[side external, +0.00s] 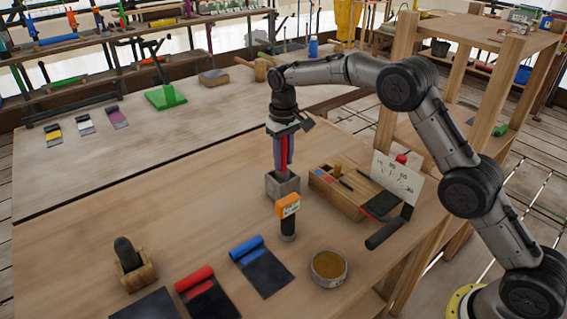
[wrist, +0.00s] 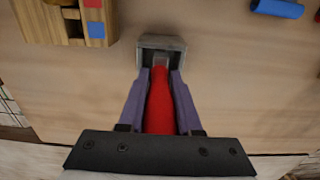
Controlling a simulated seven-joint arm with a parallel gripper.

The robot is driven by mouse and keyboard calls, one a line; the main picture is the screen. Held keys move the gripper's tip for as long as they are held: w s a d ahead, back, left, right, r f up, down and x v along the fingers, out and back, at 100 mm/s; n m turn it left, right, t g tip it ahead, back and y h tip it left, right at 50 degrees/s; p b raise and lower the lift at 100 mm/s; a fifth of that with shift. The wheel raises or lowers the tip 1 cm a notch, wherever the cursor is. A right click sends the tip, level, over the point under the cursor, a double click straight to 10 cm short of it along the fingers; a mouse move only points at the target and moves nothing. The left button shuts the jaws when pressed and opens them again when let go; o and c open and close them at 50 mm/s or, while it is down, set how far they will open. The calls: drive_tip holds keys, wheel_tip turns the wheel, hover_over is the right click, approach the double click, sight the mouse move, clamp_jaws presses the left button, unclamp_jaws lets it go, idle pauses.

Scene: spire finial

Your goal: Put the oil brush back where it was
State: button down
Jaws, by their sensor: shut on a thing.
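My gripper (side external: 283,163) points straight down with its purple fingers shut on a red-handled tool, which I take for the oil brush (side external: 282,150). In the wrist view the red handle (wrist: 160,105) lies between both fingers. A grey square holder (side external: 283,188) stands on the bench directly below the fingers; it also shows in the wrist view (wrist: 176,43). The brush's lower end is at the holder's opening. I cannot tell how deep it sits, because the fingers and holder wall hide it.
A wooden organiser (side external: 337,193) and a gauge card (side external: 397,178) stand close right of the holder. An orange-topped tool (side external: 288,207) stands in front. A round tin (side external: 328,267), blue roll (side external: 246,247) and red roll (side external: 194,279) lie nearer. The bench left of the holder is clear.

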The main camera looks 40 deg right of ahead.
drive_tip(key=shift+f, duration=0.75)
drive_tip(key=shift+f, duration=0.15)
drive_tip(key=c, duration=0.6)
unclamp_jaws()
wheel_tip(320, 180, up, 12)
drive_tip(key=shift+r, duration=0.15)
